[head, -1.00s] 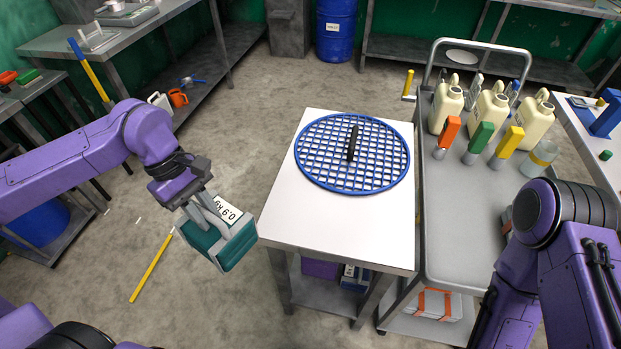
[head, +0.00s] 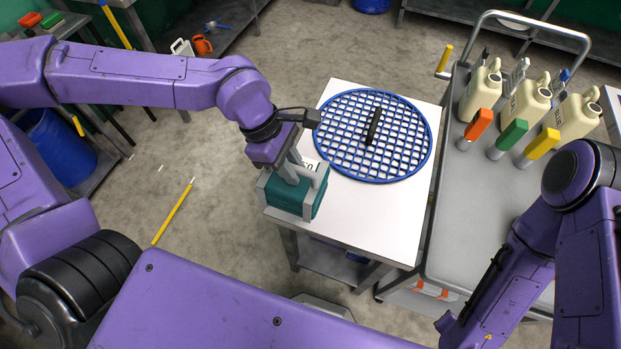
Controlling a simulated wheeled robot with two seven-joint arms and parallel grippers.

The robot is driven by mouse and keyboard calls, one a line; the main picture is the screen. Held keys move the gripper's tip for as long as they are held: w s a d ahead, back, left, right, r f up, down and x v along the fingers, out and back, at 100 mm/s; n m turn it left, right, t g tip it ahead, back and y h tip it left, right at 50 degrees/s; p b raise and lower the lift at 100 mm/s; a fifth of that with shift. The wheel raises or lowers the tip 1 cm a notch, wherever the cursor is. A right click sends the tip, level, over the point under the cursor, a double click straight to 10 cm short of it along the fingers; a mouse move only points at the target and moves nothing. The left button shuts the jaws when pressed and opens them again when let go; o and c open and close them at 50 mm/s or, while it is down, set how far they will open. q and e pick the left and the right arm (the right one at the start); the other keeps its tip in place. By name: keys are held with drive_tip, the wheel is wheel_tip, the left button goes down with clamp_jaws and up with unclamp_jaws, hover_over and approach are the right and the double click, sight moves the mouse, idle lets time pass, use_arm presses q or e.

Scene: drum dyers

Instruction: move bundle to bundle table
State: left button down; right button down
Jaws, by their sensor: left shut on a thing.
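The bundle (head: 294,196) is a teal block with grey end pieces, a handle and a white label, partly hidden by my gripper. My left gripper (head: 294,172) is shut on it from above. The bundle is at the left front corner of the white-topped table (head: 375,225); I cannot tell whether it rests on the top or hovers just over it. A round blue grid (head: 410,150) with a dark handle lies on the same table, behind and right of the bundle. My right arm is at the right, but its gripper is out of view.
A grey cart (head: 455,220) stands right of the table, holding cream jugs (head: 480,90) and orange, green and yellow-handled tools (head: 512,136). The white top is bare in front of the grid. A yellow stick (head: 173,212) lies on the floor at left.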

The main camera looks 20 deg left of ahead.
sight(310, 181)
use_arm(q)
drive_tip(key=d+f, duration=0.1)
drive_tip(key=f, duration=0.1)
drive_tip(key=w+d+f, duration=0.1)
drive_tip(key=f, duration=0.1)
drive_tip(key=d+f+p, duration=0.1)
drive_tip(key=f, duration=0.1)
drive_tip(key=shift+w+f, duration=0.3)
drive_tip(key=shift+w, duration=0.1)
drive_tip(key=shift+f, duration=0.4)
drive_tip(key=c, duration=1)
unclamp_jaws()
drive_tip(key=b+v, duration=0.1)
drive_tip(key=v, duration=1.1)
drive_tip(key=shift+a, duration=0.1)
